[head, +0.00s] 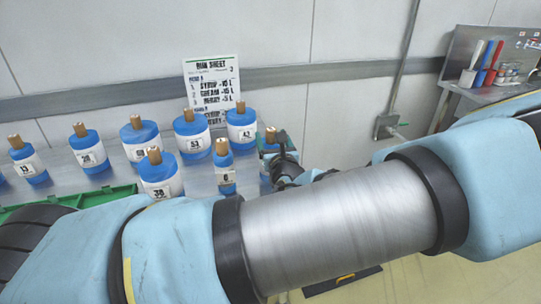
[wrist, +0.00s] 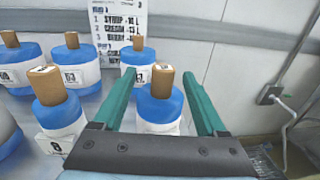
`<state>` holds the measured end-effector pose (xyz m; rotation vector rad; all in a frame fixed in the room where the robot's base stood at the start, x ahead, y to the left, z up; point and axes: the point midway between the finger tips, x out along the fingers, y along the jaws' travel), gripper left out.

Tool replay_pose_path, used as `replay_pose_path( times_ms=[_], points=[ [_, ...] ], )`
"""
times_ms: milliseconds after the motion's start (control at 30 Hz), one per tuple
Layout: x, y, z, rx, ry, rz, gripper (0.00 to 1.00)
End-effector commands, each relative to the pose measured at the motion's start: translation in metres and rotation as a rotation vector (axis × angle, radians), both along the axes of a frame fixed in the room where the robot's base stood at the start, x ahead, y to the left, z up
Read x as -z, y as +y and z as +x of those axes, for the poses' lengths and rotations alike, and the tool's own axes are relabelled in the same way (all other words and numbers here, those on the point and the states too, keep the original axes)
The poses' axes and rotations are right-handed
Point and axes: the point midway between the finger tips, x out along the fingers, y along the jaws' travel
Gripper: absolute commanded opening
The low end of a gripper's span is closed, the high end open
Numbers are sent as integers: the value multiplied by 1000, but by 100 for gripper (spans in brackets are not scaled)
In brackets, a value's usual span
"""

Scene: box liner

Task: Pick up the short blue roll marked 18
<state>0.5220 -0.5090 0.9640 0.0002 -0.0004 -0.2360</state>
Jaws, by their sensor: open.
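My gripper (wrist: 159,74) is open, with its two teal fingers on either side of a blue roll (wrist: 160,108) with a brown core and a white label. The roll stands upright between the fingers; I cannot tell whether they touch it. Its label is mostly hidden by the gripper body, so I cannot read an 18 there. In the head view my gripper (head: 279,141) is at the right end of the rolls, and this roll (head: 266,178) is mostly hidden behind it. I can read no 18 on any other roll.
A roll marked 6 (head: 225,172) stands close on the left. Rolls marked 42 (head: 241,118), 53 (head: 191,127) and 38 (head: 160,178) stand nearby on the metal table. A run sheet (head: 211,85) is at the wall behind. A green tray edge (head: 70,201) lies front left.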

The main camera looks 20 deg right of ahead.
Motion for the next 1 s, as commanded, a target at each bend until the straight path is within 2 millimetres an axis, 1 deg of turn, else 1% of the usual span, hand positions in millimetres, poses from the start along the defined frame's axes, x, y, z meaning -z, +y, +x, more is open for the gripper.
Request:
replay_pose_path(
  times_ms=[33,267,533,667,867,1000],
  points=[
    [-1,-1,6,-1,-1,1,74],
    [-1,-6,22,0,-1,2,74],
    [1,-18,57,-2,-1,2,74],
    [3,-20,63,-1,0,0,74],
    [4,-20,64,-1,1,0,74],
    [4,-20,64,-1,1,0,60]
  ],
)
